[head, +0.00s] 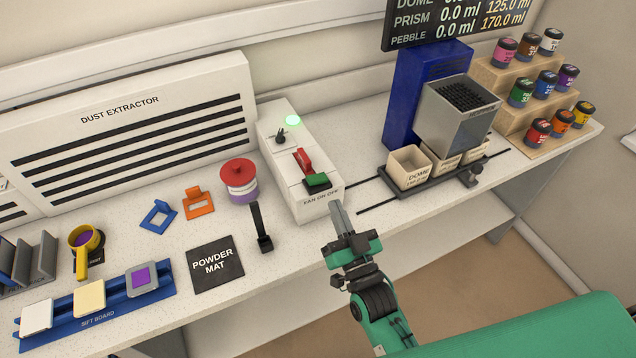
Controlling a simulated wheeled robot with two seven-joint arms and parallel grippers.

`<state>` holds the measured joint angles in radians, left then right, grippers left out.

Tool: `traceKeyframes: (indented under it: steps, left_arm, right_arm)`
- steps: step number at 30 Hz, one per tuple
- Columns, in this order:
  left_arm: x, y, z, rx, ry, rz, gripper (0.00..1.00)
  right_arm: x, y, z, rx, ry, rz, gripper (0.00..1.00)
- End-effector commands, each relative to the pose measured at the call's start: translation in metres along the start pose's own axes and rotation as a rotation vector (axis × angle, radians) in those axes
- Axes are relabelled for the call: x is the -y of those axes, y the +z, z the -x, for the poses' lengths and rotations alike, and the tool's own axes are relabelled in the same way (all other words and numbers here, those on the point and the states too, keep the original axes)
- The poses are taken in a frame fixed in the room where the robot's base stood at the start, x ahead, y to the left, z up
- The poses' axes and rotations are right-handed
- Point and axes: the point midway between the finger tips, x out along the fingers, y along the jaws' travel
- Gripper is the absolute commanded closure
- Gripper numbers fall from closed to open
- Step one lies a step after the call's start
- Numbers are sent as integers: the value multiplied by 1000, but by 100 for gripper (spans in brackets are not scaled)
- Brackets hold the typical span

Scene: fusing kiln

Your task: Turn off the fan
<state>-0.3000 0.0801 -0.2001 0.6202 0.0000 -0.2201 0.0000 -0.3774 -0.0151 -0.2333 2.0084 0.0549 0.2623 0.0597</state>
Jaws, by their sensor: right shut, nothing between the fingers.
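The fan switch box (288,165) is a white block on the bench, labelled "FAN ON OFF" on its front. It carries a red piece (303,160) and a green piece (318,181) side by side, with the red one standing higher. A green lamp (292,120) glows on its back part, near a small dark toggle (280,137). My right gripper (338,208) is shut and empty, just in front of the box's front right corner. Whether it touches the box I cannot tell. My left gripper is not in view.
The dust extractor (130,120) stands behind. A black upright handle (260,225), the powder mat (215,264) and a red-topped jar (238,172) lie left of the box. A rail tray (405,192) with cups and a hopper (458,118) stands right. Paint jars stand at far right.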

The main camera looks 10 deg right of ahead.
Motion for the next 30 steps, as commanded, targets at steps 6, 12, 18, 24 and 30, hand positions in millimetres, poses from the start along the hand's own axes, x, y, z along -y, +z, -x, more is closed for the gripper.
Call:
traceKeyframes:
  steps: [6,12,18,24,30]
  left_arm:
    - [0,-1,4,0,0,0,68]
    - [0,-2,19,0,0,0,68]
    - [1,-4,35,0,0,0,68]
    - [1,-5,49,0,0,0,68]
    - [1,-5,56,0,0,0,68]
  right_arm:
    - [0,-2,-8,0,0,0,100]
    - [1,-4,-37,0,0,1,100]
    - [1,-4,-75,0,0,0,100]
    - [0,5,-100,8,1,1,100]
    - [0,28,-91,5,1,1,100]
